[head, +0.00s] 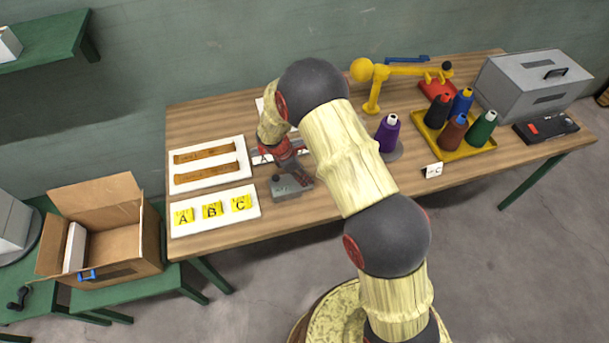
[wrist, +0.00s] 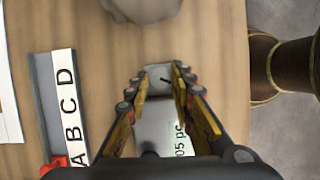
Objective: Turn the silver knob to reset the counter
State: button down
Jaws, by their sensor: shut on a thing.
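The counter (head: 286,190) is a small grey box near the front edge of the wooden table, left of centre. In the wrist view its body (wrist: 150,135) lies below my fingers, and a white label with "05 pc" shows partly behind the right finger. The silver knob (wrist: 157,77) is a small pale grey piece with a short dark line, between my fingertips. My gripper (wrist: 158,82) is shut on it from both sides. In the head view my gripper (head: 297,176) is above the counter, and its fingers hide the knob.
White boards with yellow A, B, C cards (head: 212,213) and brown strips (head: 206,165) are farther left. A purple spool (head: 388,133) and a yellow tray (head: 455,152) of several spools stand right. Bare table lies right of the counter.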

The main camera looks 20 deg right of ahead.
jog(key=shift+m, duration=0.4)
jog(key=c, duration=1.5)
grip_release()
jog(key=shift+c, duration=0.2)
jog(key=shift+w+r, duration=0.1)
jog(key=v, duration=1.1)
jog(key=shift+w+a+r, duration=0.15)
jog(key=shift+r, duration=0.25)
